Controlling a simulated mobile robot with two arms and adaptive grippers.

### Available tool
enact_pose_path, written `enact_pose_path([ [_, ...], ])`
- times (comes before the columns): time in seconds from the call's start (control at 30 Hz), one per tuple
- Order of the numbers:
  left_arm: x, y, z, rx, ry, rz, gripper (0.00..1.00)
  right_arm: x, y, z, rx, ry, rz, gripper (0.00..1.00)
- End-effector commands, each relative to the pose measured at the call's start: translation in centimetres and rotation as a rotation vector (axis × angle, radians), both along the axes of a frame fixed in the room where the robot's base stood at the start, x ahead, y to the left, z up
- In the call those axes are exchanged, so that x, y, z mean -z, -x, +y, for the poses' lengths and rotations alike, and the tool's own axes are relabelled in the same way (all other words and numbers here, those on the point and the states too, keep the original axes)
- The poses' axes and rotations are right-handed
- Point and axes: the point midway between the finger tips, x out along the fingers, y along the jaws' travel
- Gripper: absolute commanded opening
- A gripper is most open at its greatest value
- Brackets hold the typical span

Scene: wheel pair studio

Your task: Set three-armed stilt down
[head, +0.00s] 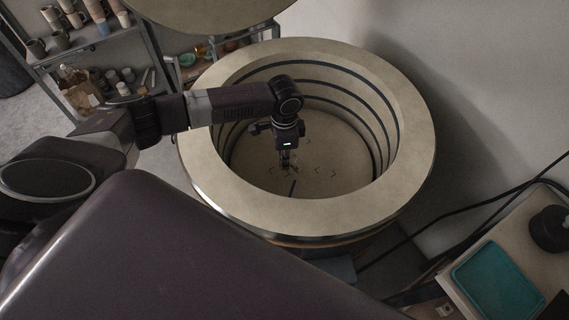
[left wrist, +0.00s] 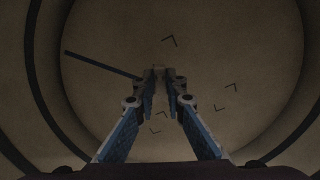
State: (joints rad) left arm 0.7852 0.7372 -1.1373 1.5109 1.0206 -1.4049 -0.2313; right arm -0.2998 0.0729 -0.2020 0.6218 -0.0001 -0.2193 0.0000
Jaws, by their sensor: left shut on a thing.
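My left gripper (head: 286,166) points down inside the round kiln (head: 418,150), close above its floor (head: 330,150). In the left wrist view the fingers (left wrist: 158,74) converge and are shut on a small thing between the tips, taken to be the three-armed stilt. The fingertips hide most of it, and its arms cannot be made out clearly. I cannot tell whether it touches the floor. Dark angle marks (left wrist: 169,41) show on the floor around the gripper. A thin dark bar or line (left wrist: 98,65) runs beside the tips. My right gripper is not in view.
The kiln's thick rim and grooved wall surround my left arm. Its round lid (head: 205,12) stands raised at the back. Shelves with pots (head: 62,42) are at upper left. A teal tray (head: 497,281) and black cables (head: 470,212) are at right.

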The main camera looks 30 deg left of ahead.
Motion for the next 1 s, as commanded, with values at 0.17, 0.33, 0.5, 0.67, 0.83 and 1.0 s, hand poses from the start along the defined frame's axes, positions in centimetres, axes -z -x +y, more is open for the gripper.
enact_pose_path([
  [0.17,1.8,0.1,0.0,-0.001,-0.002,0.002,0.00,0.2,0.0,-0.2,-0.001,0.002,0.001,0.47],
  [0.33,4.2,0.0,0.0,0.000,-0.002,0.001,0.00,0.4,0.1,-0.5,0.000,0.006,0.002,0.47],
  [0.5,4.8,0.0,0.0,0.000,-0.001,-0.001,0.00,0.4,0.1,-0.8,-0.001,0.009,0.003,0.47],
  [0.67,4.7,0.0,0.0,0.000,-0.001,-0.001,0.00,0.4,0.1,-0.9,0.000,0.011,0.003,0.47],
  [0.83,5.1,0.0,0.0,0.000,0.000,0.000,0.14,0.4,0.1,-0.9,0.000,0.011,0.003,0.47],
  [1.0,5.0,0.0,0.0,0.000,0.000,0.000,0.28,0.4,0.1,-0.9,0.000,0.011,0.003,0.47],
])
